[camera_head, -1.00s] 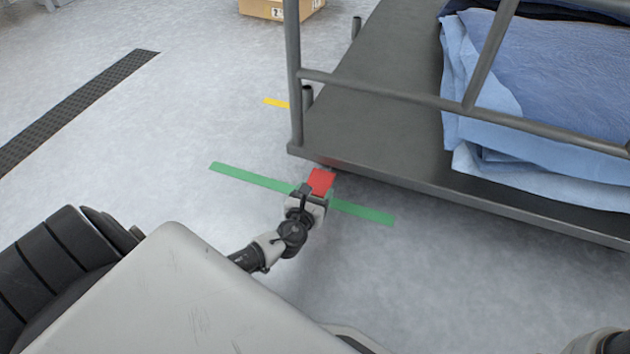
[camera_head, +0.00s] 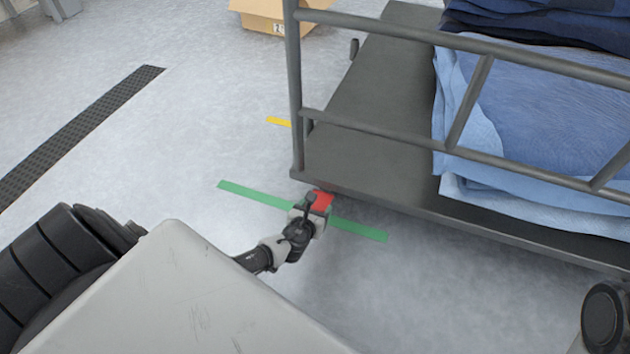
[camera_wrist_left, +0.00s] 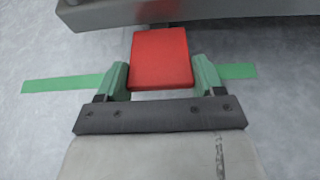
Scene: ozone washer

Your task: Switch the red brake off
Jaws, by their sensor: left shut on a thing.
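The red brake (camera_head: 322,199) is a flat red pedal at the near left corner of the grey cart (camera_head: 375,130), low by the floor. My left gripper (camera_head: 312,208) is at the pedal, its arm reaching in from the lower left. In the left wrist view the red brake (camera_wrist_left: 161,60) lies between the two green fingers of my left gripper (camera_wrist_left: 163,82), which is shut on its sides. The pedal's far end runs toward the cart's edge (camera_wrist_left: 200,10). My right gripper is not in view.
Folded blue cloth (camera_head: 540,110) is stacked on the cart behind grey rails (camera_head: 400,142). Green tape (camera_head: 355,229) and yellow tape (camera_head: 279,122) mark the floor. A cardboard box (camera_head: 265,17) stands at the back. The floor left of the cart is mostly clear.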

